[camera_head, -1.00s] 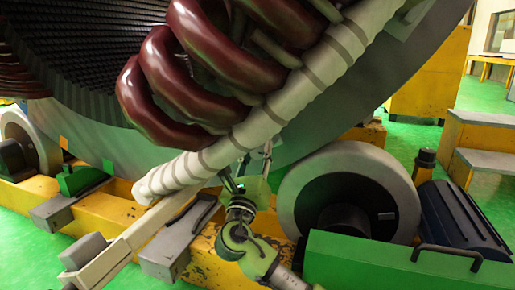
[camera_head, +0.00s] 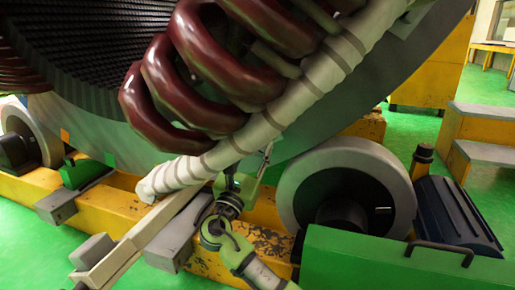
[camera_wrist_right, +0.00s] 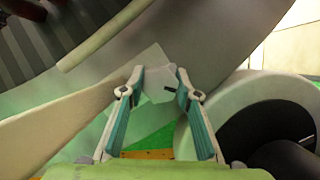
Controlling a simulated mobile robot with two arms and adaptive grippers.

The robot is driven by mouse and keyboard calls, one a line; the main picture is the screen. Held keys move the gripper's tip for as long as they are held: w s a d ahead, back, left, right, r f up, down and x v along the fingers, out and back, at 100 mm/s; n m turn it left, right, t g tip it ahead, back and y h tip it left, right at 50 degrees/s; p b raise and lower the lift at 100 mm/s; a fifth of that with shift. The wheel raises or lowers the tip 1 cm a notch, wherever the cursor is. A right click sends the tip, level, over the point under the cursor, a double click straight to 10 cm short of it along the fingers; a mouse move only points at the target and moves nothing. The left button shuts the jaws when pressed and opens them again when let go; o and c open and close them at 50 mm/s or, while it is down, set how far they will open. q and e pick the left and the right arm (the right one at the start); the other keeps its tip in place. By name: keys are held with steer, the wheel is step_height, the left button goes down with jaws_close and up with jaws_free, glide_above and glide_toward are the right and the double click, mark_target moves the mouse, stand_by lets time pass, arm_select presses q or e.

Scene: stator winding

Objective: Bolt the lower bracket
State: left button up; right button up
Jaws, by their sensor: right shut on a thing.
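My right gripper (camera_head: 262,160) reaches up from the bottom centre, under the white wrapped ring (camera_head: 255,130) and left of the large grey roller. In the right wrist view, the gripper (camera_wrist_right: 160,82) has its two teal-sided fingers on either side of a small pale grey piece (camera_wrist_right: 158,88) with a dark slot. The fingers are shut on this piece, which lies in front of the grey curved stator face (camera_wrist_right: 220,45). I cannot tell whether it is the lower bracket or whether it touches the stator. No bolt can be made out. My left gripper is not in view.
The roller (camera_head: 300,195) stands close to the right of my gripper. A pale beam (camera_head: 155,228) slants below the ring at the left. Dark red coils (camera_head: 165,100) hang above. A green housing (camera_head: 350,255) and yellow base (camera_head: 110,205) lie below.

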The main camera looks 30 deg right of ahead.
steer(key=shift+f, duration=0.1)
steer(key=o, duration=1.1)
